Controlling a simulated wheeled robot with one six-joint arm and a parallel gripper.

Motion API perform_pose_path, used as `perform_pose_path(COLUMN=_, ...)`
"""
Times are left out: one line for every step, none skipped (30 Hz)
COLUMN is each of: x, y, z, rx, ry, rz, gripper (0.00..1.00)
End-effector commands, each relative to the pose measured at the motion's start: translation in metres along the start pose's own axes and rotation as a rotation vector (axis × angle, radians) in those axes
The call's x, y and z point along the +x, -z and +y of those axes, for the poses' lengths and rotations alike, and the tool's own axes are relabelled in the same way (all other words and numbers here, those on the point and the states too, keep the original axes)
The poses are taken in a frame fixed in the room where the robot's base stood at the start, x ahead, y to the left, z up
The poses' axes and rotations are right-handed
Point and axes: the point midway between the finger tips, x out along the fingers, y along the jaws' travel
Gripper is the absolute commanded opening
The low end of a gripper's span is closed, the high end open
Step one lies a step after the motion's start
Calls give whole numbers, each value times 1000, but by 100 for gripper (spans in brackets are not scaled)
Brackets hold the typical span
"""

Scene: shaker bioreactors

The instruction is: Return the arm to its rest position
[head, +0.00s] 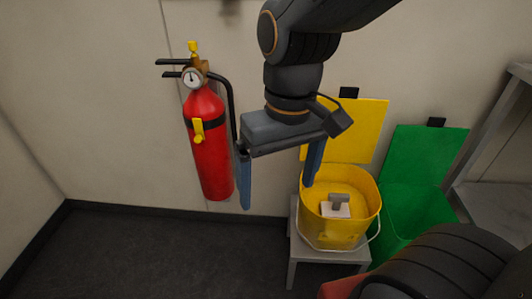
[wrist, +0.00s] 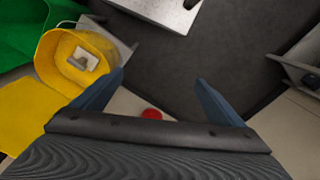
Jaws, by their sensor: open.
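My gripper (head: 280,182) hangs from my arm in the upper middle of the head view, fingers pointing down. Its two blue fingers are wide apart with nothing between them. In the wrist view the open gripper (wrist: 152,92) reaches over the floor, also empty. In the head view its right finger overlaps the rim area of a yellow bucket (head: 333,232). I cannot tell how far apart they are in depth.
The bucket stands on a grey stand (head: 293,240) and holds a white block with a grey handle (head: 336,208). A red fire extinguisher (head: 208,140) is on the wall left of my gripper. A green bin (head: 405,215) and a metal shelf (head: 495,155) are right. Floor at left is clear.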

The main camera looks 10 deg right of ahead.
Motion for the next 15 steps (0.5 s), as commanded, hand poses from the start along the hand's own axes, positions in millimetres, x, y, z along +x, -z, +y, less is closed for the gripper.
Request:
perform_pose_path(x=-2, y=0, z=1, rx=3, ry=-1, rz=0, gripper=92)
perform_pose_path(x=-4, y=0, z=2, rx=6, ry=-2, rz=0, gripper=92)
perform_pose_path(x=-8, y=0, z=3, rx=13, ry=-3, rz=-1, gripper=92)
perform_pose_path(x=-11, y=-1, z=5, rx=19, ry=-4, rz=-1, gripper=92)
perform_pose_path(x=-15, y=-1, z=7, rx=27, ry=-6, rz=-2, gripper=92)
perform_pose_path(x=-20, y=-2, z=10, rx=38, ry=-9, rz=-3, gripper=92)
perform_pose_path(x=-25, y=-2, z=13, rx=48, ry=-11, rz=-2, gripper=92)
perform_pose_path(x=-30, y=-2, z=16, rx=58, ry=-13, rz=-3, gripper=92)
perform_pose_path(x=-36, y=-3, z=20, rx=73, ry=-16, rz=-4, gripper=92)
perform_pose_path(x=-41, y=-3, z=23, rx=84, ry=-18, rz=-3, gripper=92)
perform_pose_path(x=-45, y=-4, z=26, rx=95, ry=-20, rz=-4, gripper=92)
perform_pose_path(x=-50, y=-4, z=30, rx=109, ry=-23, rz=-4, gripper=92)
perform_pose_path(x=-55, y=-5, z=33, rx=119, ry=-25, rz=-3, gripper=92)
perform_pose_path(x=-58, y=-6, z=36, rx=130, ry=-27, rz=-5, gripper=92)
perform_pose_path(x=-64, y=-7, z=40, rx=143, ry=-30, rz=-4, gripper=92)
